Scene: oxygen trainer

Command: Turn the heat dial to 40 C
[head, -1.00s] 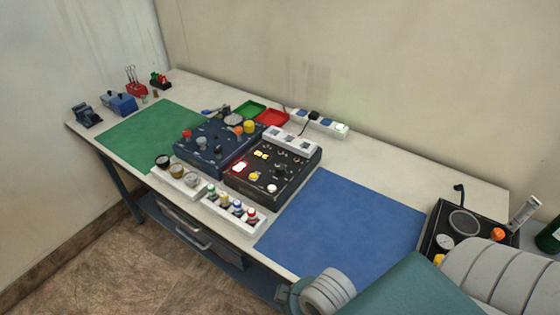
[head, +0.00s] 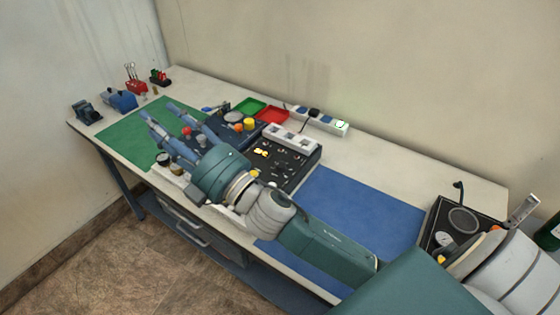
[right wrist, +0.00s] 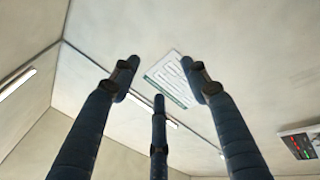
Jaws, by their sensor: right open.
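My right gripper (head: 156,112) is open and empty, its fingers spread over the left part of the table, above the green mat and the blue panel's left side. A dark blue panel (head: 222,120) with red and yellow knobs is partly hidden by the gripper. I cannot tell which knob is the heat dial. My left gripper is out of view.
A green mat (head: 125,140) lies at left and a blue mat (head: 375,210) at right, partly under my arm. Red (head: 272,115) and green trays and a white power strip (head: 328,124) stand at the back. A black gauge box (head: 440,215) is at far right.

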